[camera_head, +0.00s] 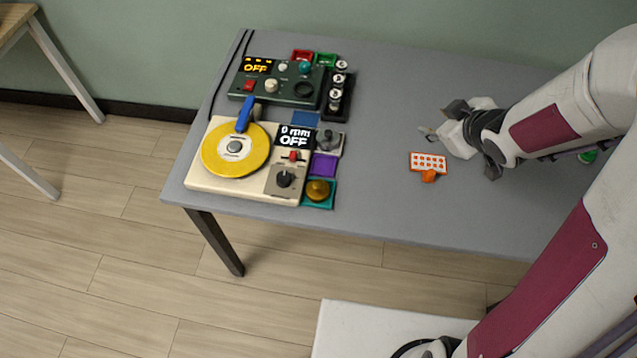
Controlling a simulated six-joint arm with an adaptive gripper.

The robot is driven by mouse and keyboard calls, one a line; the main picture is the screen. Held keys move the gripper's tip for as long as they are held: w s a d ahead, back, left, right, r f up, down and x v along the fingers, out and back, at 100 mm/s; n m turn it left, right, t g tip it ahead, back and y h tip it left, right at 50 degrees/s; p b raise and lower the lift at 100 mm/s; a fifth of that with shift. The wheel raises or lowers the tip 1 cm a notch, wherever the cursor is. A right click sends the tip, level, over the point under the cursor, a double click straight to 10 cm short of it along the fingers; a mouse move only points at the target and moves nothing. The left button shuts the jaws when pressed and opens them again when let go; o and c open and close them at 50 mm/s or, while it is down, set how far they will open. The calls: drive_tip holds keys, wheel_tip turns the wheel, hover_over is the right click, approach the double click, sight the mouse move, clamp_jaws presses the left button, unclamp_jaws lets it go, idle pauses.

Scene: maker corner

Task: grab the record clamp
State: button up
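A cream turntable-like device (212,184) stands at the left of the grey table, with a yellow disc (216,163) on it. A grey round piece (234,146) sits at the disc's centre. A grey knobbed piece (327,141) stands on a small pad right of the device, and a brass-coloured knobbed piece (318,189) stands on a teal tray. I cannot tell for sure which of these is the record clamp. My gripper (428,133) is over the right part of the table, pointing left, well apart from these pieces. Its fingers are too small to read.
A dark green control box (275,99) stands behind the device, with a black rack (337,110) of small cylinders beside it. A blue arm (243,114) reaches over the disc's back edge. An orange perforated piece (428,161) lies near my gripper. The table's middle is clear.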

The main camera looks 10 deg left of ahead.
sight(320, 185)
drive_tip(key=s+a+f+n+g+y, duration=0.1)
drive_tip(key=s+a+f+y, duration=0.1)
drive_tip(key=a+f, duration=0.2)
drive_tip(key=s+a+f+n+g+y, duration=0.1)
drive_tip(key=s+a+f+n+y, duration=0.1)
drive_tip(key=s+a+f+y, duration=0.1)
drive_tip(key=s+a+f+n+g+y, duration=0.1)
drive_tip(key=s+a+f+g+y, duration=0.1)
drive_tip(key=a+f, duration=0.3)
drive_tip(key=shift+s+a+f+n+y, duration=0.15)
drive_tip(key=shift+a+n+y, duration=0.15)
drive_tip(key=shift+a+y, duration=0.4)
drive_tip(key=s+a, duration=0.1)
drive_tip(key=s+a+g+y, duration=0.1)
drive_tip(key=s, duration=0.1)
drive_tip(key=s+a+y, duration=0.1)
drive_tip(key=shift+s+f+n+g, duration=0.15)
drive_tip(key=shift+f+n+g, duration=0.1)
drive_tip(key=shift+n+g, duration=0.05)
drive_tip(key=shift+s+a+y, duration=0.2)
drive_tip(key=shift+s+y, duration=0.1)
drive_tip(key=shift+y, duration=0.1)
drive_tip(key=shift+a, duration=0.1)
drive_tip(key=shift+x, duration=1.15)
drive_tip(key=shift+w, duration=0.1)
drive_tip(key=shift+x, duration=2.6)
